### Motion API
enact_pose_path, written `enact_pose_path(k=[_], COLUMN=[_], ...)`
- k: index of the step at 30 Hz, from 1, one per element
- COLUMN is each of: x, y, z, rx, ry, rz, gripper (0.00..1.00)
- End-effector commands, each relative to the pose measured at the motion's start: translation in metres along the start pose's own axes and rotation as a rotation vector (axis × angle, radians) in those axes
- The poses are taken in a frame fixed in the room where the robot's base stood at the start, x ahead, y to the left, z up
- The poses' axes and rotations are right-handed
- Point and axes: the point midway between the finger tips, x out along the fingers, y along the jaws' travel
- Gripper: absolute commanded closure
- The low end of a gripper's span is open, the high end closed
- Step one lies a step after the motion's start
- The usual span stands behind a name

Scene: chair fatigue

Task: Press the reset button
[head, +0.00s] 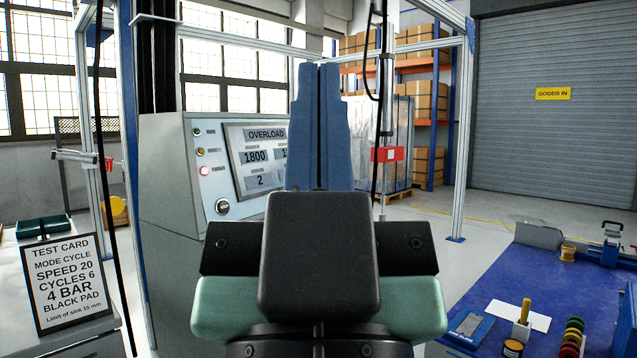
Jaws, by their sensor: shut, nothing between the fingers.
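A grey control cabinet (168,185) stands left of centre. Its display (258,160) reads OVERLOAD, with 1800 and 2 below; its right part is hidden behind my gripper. Left of the display is a column of small lamps: a dark one at the top, an amber one (200,152) and a lit red one (205,171).
A test card (66,283) stands on a bench at left. A blue-topped bench (560,285) at right holds small tools and coloured discs. A metal frame post (466,130) rises behind. Open floor lies before the grey shutter (555,110).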

Motion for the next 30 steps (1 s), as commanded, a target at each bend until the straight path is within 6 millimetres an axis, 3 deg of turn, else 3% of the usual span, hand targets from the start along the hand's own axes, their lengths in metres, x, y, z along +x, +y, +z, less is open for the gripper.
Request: enact_pose_path(k=[17,23,30], x=[0.005,0.032,0.088], y=[0.0,0.0,0.0], z=[-0.005,-0.03,-0.084], rx=[0.0,0.0,0.0], ry=[0.0,0.0,0.0], rz=[0.0,0.0,-0.001], gripper=[1.0,1.0,1.0])
